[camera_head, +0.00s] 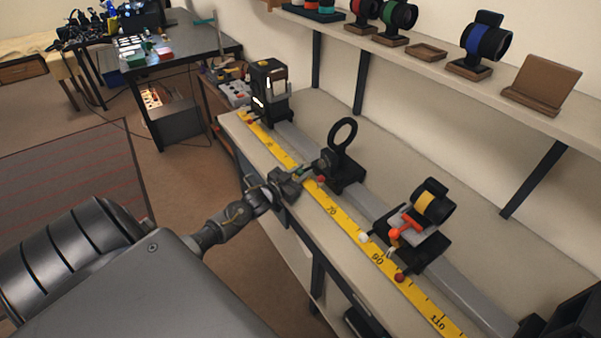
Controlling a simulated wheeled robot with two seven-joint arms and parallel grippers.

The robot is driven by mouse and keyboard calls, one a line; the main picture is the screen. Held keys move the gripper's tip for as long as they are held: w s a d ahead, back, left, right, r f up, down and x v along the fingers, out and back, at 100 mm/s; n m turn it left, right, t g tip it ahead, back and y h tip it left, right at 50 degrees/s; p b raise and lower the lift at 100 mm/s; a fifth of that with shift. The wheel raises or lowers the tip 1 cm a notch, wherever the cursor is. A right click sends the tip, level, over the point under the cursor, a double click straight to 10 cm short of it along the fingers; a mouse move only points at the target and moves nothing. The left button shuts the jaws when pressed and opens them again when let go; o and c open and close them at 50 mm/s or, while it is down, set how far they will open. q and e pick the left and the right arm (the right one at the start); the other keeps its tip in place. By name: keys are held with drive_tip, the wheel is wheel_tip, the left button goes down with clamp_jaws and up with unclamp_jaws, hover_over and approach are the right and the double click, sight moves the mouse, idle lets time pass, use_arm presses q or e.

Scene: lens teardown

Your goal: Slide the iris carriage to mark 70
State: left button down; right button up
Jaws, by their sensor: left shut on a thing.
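The iris carriage (346,178) is a black block with an upright black ring, on the grey rail (372,201) in the middle of the bench. A small red ball (321,179) at its near side lies over the yellow scale (349,226), on the far-left side of the printed 70. My left gripper (299,176) is at the near side of this carriage, shut on a small part that sticks out from it, which the fingers mostly hide. My right gripper is not in view.
A second carriage with a yellow-banded lens (428,203) and orange lever (406,228) sits nearer, by mark 90. A black lamp housing (268,88) stands at the rail's far end. A shelf (450,75) with lenses runs along the wall. The rail between the two carriages is clear.

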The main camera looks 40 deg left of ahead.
use_arm(q)
drive_tip(key=shift+s+d+r, duration=0.1)
drive_tip(key=shift+d, duration=0.2)
drive_tip(key=s+d+p, duration=0.1)
drive_tip(key=d, duration=0.2)
drive_tip(key=s+d+p, duration=0.1)
drive_tip(key=d, duration=0.2)
drive_tip(key=d+p, duration=0.2)
drive_tip(key=d, duration=0.1)
drive_tip(key=shift+s, duration=0.4)
drive_tip(key=c, duration=1.3)
unclamp_jaws()
drive_tip(key=shift+o, duration=0.5)
